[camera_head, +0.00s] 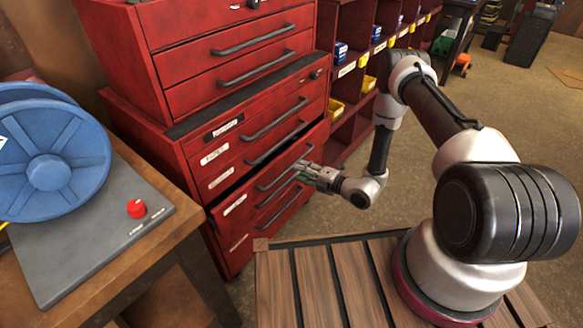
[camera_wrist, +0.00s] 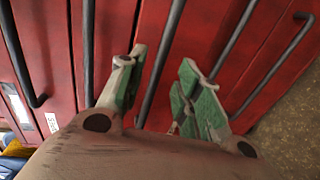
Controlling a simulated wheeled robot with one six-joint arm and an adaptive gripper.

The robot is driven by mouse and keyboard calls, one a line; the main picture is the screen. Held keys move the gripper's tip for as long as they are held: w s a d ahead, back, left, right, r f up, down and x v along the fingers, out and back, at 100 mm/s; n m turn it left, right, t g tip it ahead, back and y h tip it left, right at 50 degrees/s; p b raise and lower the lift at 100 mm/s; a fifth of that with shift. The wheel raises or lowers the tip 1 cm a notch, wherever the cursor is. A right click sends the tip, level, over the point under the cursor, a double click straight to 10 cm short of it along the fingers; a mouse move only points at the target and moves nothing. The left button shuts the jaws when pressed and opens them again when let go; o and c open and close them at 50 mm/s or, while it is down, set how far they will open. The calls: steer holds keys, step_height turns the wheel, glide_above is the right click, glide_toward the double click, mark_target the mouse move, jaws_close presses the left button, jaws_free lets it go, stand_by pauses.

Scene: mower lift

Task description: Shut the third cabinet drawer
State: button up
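The red lower cabinet (camera_head: 190,165) stands left of centre in the head view. Its third drawer (camera_head: 234,206) sticks out a little, with a dark gap along its top edge. The drawer's dark bar handle (camera_head: 277,177) runs across its front. My gripper (camera_head: 304,173) is at the right part of this handle. In the wrist view the green-padded fingers (camera_wrist: 160,90) are spread apart, and a dark handle (camera_wrist: 162,62) passes between them. I cannot tell whether either finger touches it. The right finger covers part of the neighbouring handle (camera_wrist: 230,45).
A red upper chest (camera_head: 220,50) sits on the cabinet. A workbench (camera_head: 170,245) with a blue spool (camera_head: 50,165) and red button (camera_head: 136,208) stands at the left. Red shelving with bins (camera_head: 355,75) is behind my arm. Open floor (camera_head: 500,110) lies right.

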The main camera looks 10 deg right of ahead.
mark_target(291, 166)
steer(key=x, duration=0.6)
jaws_close()
